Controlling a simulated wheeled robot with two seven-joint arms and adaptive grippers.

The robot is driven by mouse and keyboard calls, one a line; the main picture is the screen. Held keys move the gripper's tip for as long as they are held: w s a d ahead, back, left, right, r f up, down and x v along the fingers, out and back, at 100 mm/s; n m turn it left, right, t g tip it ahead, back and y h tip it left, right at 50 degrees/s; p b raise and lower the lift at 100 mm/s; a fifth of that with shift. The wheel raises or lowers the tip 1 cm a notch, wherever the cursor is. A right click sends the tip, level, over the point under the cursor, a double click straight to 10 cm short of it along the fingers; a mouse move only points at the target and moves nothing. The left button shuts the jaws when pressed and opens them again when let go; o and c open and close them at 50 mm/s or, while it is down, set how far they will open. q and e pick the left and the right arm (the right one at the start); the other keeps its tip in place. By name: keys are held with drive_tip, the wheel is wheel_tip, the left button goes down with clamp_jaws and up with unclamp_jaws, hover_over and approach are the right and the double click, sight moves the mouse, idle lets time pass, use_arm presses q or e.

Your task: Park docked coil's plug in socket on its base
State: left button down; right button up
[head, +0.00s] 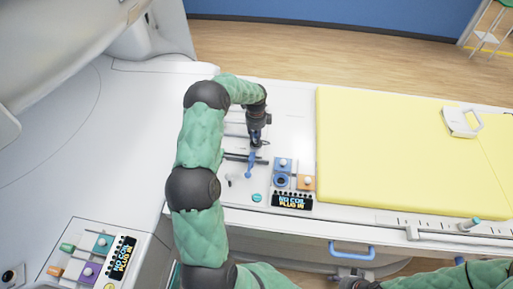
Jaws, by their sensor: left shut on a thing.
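My left gripper (257,143) points down over the white table end, left of the yellow mattress. It is shut on a small blue piece (250,166), which looks like the plug; its lower end hangs by a dark bar (238,157). The coil and its base cannot be told apart clearly, as my arm covers part of this area.
The yellow mattress (400,145) fills the right of the table, with a white handled item (462,122) on it. A second panel (121,258) with coloured sockets is at lower left. A blue handle (351,251) sits on the table's front side. The white scanner housing curves at left.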

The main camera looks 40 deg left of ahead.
use_arm(q)
drive_tip(key=shift+s+d+f+g, duration=0.15)
drive_tip(key=shift+s+d+f, duration=0.15)
drive_tip(key=shift+f, duration=0.2)
drive_tip(key=shift+s+d+f+g, duration=0.15)
drive_tip(key=shift+s+f, duration=0.1)
drive_tip(key=shift+f, duration=0.2)
drive_tip(key=c, duration=0.9)
unclamp_jaws()
drive_tip(key=shift+c, duration=0.2)
drive_tip(key=shift+r, duration=0.35)
drive_tip(key=r, duration=0.8)
drive_tip(key=w+r, duration=0.1)
drive_tip(key=r, duration=0.4)
drive_tip(key=shift+a+r, duration=0.1)
drive_tip(key=shift+a, duration=0.25)
